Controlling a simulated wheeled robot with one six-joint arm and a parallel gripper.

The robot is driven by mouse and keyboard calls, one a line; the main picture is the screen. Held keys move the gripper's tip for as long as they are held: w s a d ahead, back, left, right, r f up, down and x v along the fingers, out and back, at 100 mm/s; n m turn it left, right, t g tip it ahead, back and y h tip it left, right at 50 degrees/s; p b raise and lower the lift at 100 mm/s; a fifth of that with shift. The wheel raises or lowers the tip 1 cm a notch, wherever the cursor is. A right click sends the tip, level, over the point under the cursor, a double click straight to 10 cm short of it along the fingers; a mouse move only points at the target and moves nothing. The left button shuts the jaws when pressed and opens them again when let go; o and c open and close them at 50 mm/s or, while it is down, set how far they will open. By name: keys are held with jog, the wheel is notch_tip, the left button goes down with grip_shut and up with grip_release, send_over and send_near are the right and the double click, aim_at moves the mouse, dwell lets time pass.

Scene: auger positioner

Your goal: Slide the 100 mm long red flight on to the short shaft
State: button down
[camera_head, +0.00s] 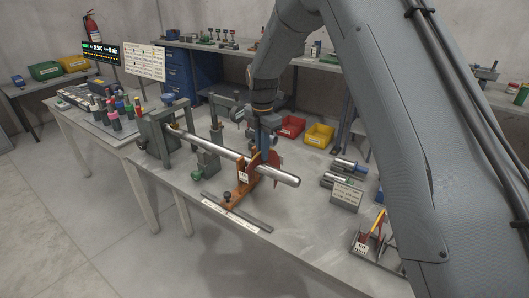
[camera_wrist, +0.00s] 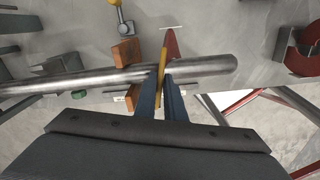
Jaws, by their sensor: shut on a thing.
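A silver shaft (camera_head: 220,148) runs from the grey positioner (camera_head: 158,132) at the left to a free end at the right. It crosses the wrist view (camera_wrist: 100,82), with its rounded end at the right. My gripper (camera_wrist: 162,92) is shut on the red flight (camera_wrist: 171,44), on its thin yellow edge. The flight lies across the shaft, inboard of the free end, and its red part shows beyond the shaft. In the head view the red flight (camera_head: 276,166) shows just behind the shaft. Whether it fully encircles the shaft is hidden.
An orange rest (camera_head: 241,188) stands by the shaft, left of the flight, close to my fingers. A rack (camera_head: 372,245) with red and yellow pieces stands at the front right. Short metal cylinders (camera_head: 348,164) lie behind a sign. Bare tabletop (camera_head: 300,225) lies between.

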jog(key=shift+w+a, duration=0.1)
jog(key=c, duration=1.8)
grip_release()
jog(key=shift+o, duration=0.2)
jog(key=shift+r+b, duration=1.35)
jog(key=shift+r, duration=2.65)
jog(key=s+d+f+m, duration=0.2)
jog(key=s+d+m, duration=0.3)
jog(key=s+m, duration=0.3)
jog(key=s+d+f+m+t, duration=0.1)
jog(key=s+d+f+m, duration=0.1)
jog(key=s+d+m, duration=0.4)
jog(key=s+d+f+m, duration=0.3)
jog(key=s+d+m, duration=0.3)
jog(key=s+m, duration=0.5)
jog(key=s, duration=0.5)
jog(key=shift+m+b, duration=0.3)
jog(key=shift+m, duration=0.1)
